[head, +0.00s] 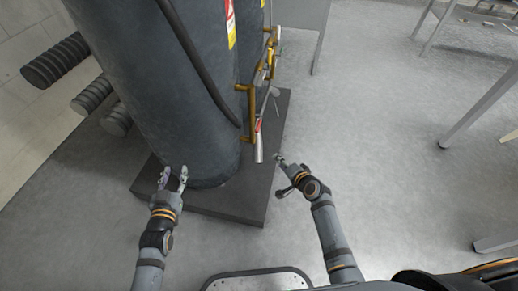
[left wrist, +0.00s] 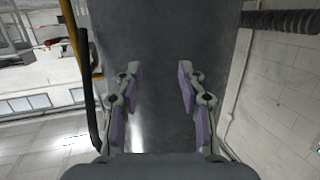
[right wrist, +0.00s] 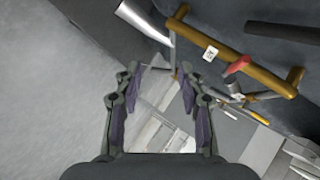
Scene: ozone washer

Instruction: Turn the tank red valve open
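The dark grey tank (head: 165,90) stands left of centre in the head view, with brass pipework (head: 251,105) on its right side. A small red valve handle (right wrist: 237,66) sits on the brass pipe in the right wrist view; a small red part (head: 258,125) also shows in the head view, above a pale nozzle (head: 259,149). My right gripper (head: 280,175) is open and empty, to the right of and below the nozzle, apart from the pipework. My left gripper (head: 174,178) is open and empty in front of the tank's lower part; the tank shows between its fingers (left wrist: 158,92).
The tank stands on a dark square base (head: 225,205). Ribbed dark cylinders (head: 56,60) stick out on the left by the wall. A dark hose (head: 200,70) runs down the tank. Tables stand at the right; the floor (head: 370,130) between is clear.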

